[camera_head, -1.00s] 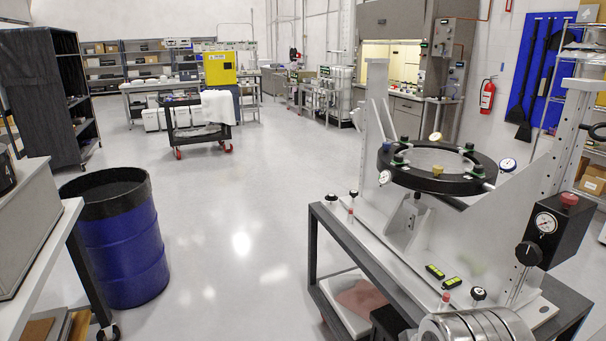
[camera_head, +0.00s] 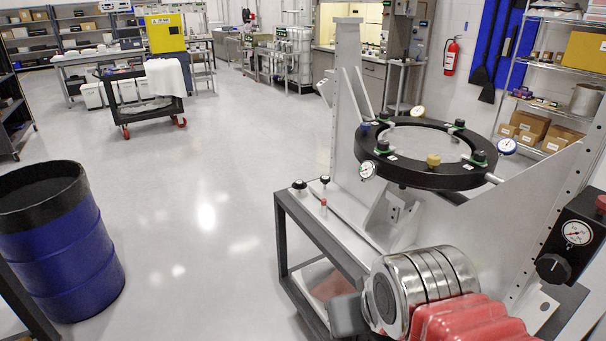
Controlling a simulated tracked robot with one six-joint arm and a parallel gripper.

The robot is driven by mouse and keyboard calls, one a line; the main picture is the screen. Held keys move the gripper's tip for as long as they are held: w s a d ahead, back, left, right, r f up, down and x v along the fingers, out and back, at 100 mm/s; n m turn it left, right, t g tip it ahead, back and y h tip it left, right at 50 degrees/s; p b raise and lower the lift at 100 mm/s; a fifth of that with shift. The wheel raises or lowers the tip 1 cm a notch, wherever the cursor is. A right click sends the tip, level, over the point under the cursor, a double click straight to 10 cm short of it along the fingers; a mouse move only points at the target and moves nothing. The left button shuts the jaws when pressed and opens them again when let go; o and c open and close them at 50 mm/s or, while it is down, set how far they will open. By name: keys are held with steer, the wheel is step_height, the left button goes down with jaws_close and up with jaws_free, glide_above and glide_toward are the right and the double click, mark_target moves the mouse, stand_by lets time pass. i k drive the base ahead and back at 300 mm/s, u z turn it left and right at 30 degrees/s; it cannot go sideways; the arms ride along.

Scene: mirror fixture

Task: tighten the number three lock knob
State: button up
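The mirror fixture has a black ring (camera_head: 408,178) held level on a pale metal frame (camera_head: 347,105). A brass-coloured knob (camera_head: 433,160) stands on the near side and a blue one (camera_head: 364,127) on the left. No numbers are readable, so I cannot tell which knob is number three. My arm, silver with a red cover, shows at the bottom, in front of the fixture and apart from the ring. No gripper fingertips are visible.
Dial gauges (camera_head: 367,170) stick out around the ring. A black control box (camera_head: 578,235) is at the right. The fixture stands on a dark-framed cart (camera_head: 300,225). A blue drum (camera_head: 62,245) is at the left. The floor (camera_head: 190,190) between is clear.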

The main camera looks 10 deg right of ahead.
mark_target(299, 184)
steer(key=u, duration=0.3)
steer(key=i, duration=1.45)
steer(key=u, duration=0.75)
steer(key=i, duration=0.95)
steer(key=u, duration=0.4)
